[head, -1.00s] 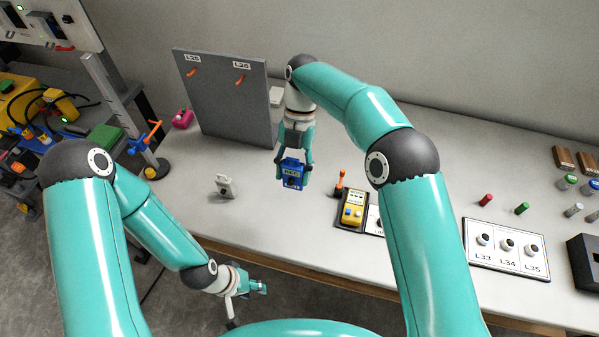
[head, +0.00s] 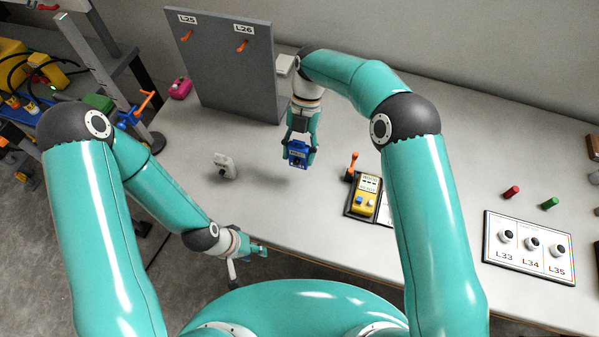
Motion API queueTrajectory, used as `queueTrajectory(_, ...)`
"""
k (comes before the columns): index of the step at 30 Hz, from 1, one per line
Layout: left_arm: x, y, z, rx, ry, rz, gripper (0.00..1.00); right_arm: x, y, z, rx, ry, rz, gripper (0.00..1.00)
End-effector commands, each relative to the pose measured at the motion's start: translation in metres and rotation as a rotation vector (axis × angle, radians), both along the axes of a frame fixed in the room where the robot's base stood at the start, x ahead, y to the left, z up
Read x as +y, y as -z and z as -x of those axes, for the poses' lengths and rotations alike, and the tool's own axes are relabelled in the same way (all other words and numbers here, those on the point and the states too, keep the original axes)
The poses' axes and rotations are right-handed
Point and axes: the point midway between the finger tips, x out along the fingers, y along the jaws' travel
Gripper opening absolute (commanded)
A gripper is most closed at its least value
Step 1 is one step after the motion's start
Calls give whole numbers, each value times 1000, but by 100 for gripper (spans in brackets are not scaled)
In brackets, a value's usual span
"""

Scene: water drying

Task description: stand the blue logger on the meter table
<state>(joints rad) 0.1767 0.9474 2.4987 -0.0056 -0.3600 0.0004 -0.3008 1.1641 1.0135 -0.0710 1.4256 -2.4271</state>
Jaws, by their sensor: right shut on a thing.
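The blue logger (head: 298,160) is a small blue box with a pale display and a dark round part on its face. My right gripper (head: 301,148) is shut on it from above, one finger on each side. The logger hangs above the table (head: 260,215), and a soft shadow lies on the surface to its left. My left gripper (head: 256,250) is at the table's front edge, small and seen from the side; I cannot tell whether its fingers are open or shut.
A small white device (head: 224,166) stands left of the logger. Behind is a grey panel (head: 232,75) with orange hooks labelled L25 and L26. A yellow meter (head: 367,190) is to the right, beside an orange-handled tool (head: 352,165). A board (head: 530,265) reads L33, L34, L35.

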Motion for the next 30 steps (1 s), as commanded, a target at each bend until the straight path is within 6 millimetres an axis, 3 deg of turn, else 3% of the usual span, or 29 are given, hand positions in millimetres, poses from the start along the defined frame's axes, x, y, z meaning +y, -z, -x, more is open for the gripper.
queueTrajectory(1, 0, 8, 0, -1, 0, 0, 40, 0, 12, 0, 0, 1, 0, 3)
queueTrajectory(10, 0, 16, 0, -1, 0, 0, 40, -1, 32, 0, 1, 2, 1, 3)
queueTrajectory(18, 0, 33, 0, -1, 0, 0, 40, -1, 75, 0, 1, 3, 1, 3)
queueTrajectory(30, 0, 36, 0, -1, 0, 0, 40, -1, 81, 0, -1, 2, 0, 3)
